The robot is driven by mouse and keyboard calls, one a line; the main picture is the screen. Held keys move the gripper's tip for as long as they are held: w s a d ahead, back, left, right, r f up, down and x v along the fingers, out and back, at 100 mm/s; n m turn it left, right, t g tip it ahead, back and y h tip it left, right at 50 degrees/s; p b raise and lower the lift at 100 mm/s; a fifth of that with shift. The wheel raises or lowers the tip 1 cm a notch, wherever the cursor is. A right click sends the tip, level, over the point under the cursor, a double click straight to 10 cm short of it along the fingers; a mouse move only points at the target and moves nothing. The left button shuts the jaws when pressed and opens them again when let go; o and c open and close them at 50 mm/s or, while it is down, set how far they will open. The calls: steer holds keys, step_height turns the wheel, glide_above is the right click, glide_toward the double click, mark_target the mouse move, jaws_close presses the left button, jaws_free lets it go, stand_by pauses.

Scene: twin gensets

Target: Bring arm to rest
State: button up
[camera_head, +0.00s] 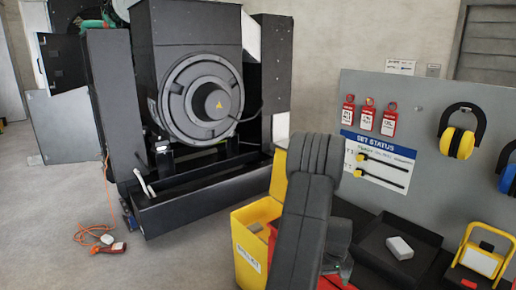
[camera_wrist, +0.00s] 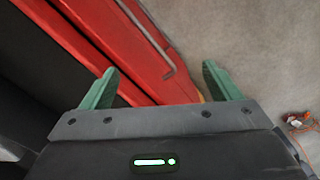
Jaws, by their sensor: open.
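My arm (camera_head: 306,205) stands upright in the front middle of the head view, bent over at its top. My gripper (camera_wrist: 160,68) shows in the wrist view with its two green fingers spread wide and nothing between them. Beyond the fingers are a red surface (camera_wrist: 150,50) with a thin grey rod lying along it, and the concrete floor (camera_wrist: 260,40). In the head view the gripper is mostly hidden by my arm, low and to its right. Whether it touches anything is not clear.
A grey board (camera_head: 425,110) holds red tags (camera_head: 366,118) and yellow earmuffs (camera_head: 458,142). Below it are a black tray (camera_head: 372,247) with a pale block (camera_head: 399,248) and a yellow holder (camera_head: 478,262). A yellow bin (camera_head: 248,240) stands left of my arm.

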steer(key=a+f+b, duration=0.1)
steer(key=a+f, duration=1)
steer(key=a, duration=0.4)
steer(key=shift+w+a+f+m, duration=0.2)
steer(key=shift+w+f+m, duration=0.15)
steer(key=shift+w+m, duration=0.1)
steer(key=shift+r, duration=0.1)
